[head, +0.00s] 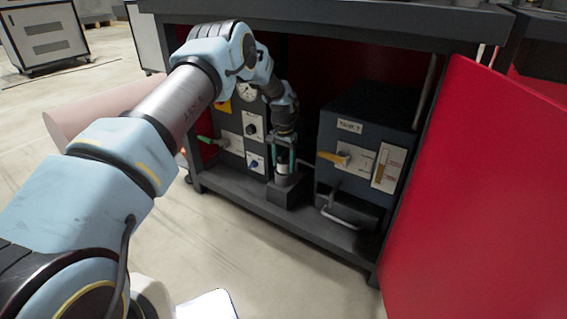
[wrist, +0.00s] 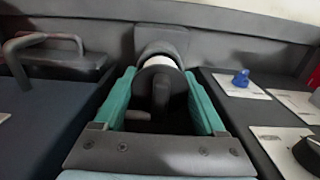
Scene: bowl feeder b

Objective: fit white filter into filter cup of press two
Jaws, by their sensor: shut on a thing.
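My gripper (head: 283,163) points down inside the open cabinet, between the two dark units. Its teal fingers (wrist: 160,76) stand on either side of a white-banded round piece, which I take for the white filter (wrist: 160,61), and are shut on it. In the head view the light filter (head: 283,169) shows small between the fingertips. A dark block (head: 290,193) stands upright on the cabinet floor directly below; I take it for the filter cup's holder. Dark parts hide the cup's opening, so I cannot tell whether the filter is seated or only above it.
A unit with a gauge (head: 247,91) and knobs stands close on the left. The red door (head: 480,190) hangs open at right. The cabinet top (head: 350,20) overhangs my arm.

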